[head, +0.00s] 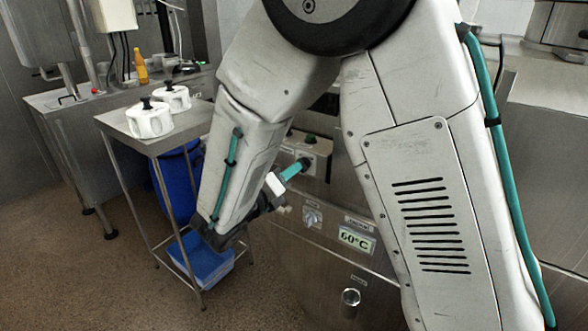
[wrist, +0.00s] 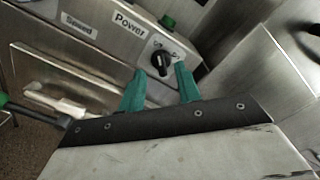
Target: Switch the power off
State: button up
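The power switch is a black rotary knob (wrist: 160,64) on a steel panel, beside a label reading "Power" (wrist: 129,23). A green button or lamp (wrist: 168,21) sits above it. My gripper (wrist: 160,72) has two teal fingers spread apart, with the knob between their tips in the wrist view. Gaps show on both sides of the knob; I cannot tell how deep the fingers reach around it. In the head view my gripper (head: 299,166) is at the control box (head: 318,154), and my arm and fingers hide most of the knob.
A second knob (head: 312,217) and a "60°C" display (head: 356,240) are on the machine front below. Floor at lower left is clear.

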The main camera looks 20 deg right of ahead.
jog(key=v, duration=0.4)
jog(key=shift+a, duration=0.15)
jog(key=s+d+f+m+g+y, duration=0.1)
jog(key=s+d+m+g+y, duration=0.1)
jog(key=s+d+m+g, duration=0.45)
jog(key=s+d+f+m+g+y, duration=0.15)
jog(key=s+m+g, duration=0.25)
jog(key=s+m, duration=0.55)
jog(key=s+d+r+m+t+y, duration=0.2)
jog(key=s+r+m+y, duration=0.7)
jog(key=m, duration=0.9)
jog(key=shift+s+r+y, duration=0.15)
jog(key=shift+s+y, duration=0.85)
jog(key=shift+y, duration=0.25)
